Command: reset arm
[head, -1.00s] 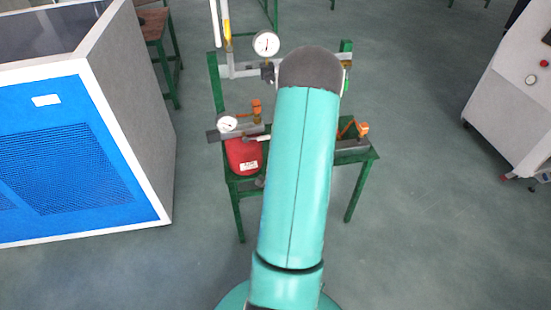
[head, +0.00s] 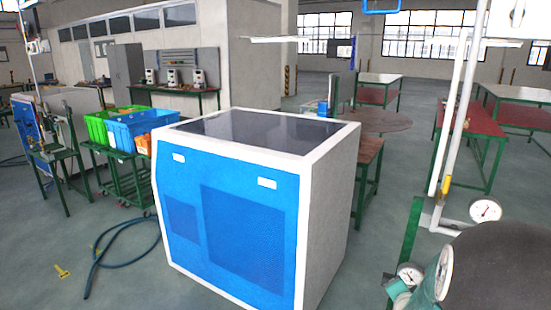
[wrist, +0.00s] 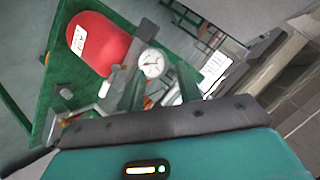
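My arm shows in the head view only as a dark rounded joint cap and a bit of teal at the lower right corner; my gripper is outside that view. In the wrist view my gripper (wrist: 160,92) shows two short dark green fingers with a gap between them, beyond a dark bar on a teal housing. It looks open and empty. A red gas container (wrist: 98,42) with a white label and a round pressure gauge (wrist: 152,63) lie beyond the fingers, on or by a green stand (wrist: 52,105). Whether the fingers touch anything cannot be told.
A blue-and-white cabinet (head: 262,195) fills the middle of the head view. Pipes with a gauge (head: 485,209) stand close at the right. A cart with green and blue crates (head: 138,128) stands left, near a hose (head: 110,250). Open floor lies at the lower left.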

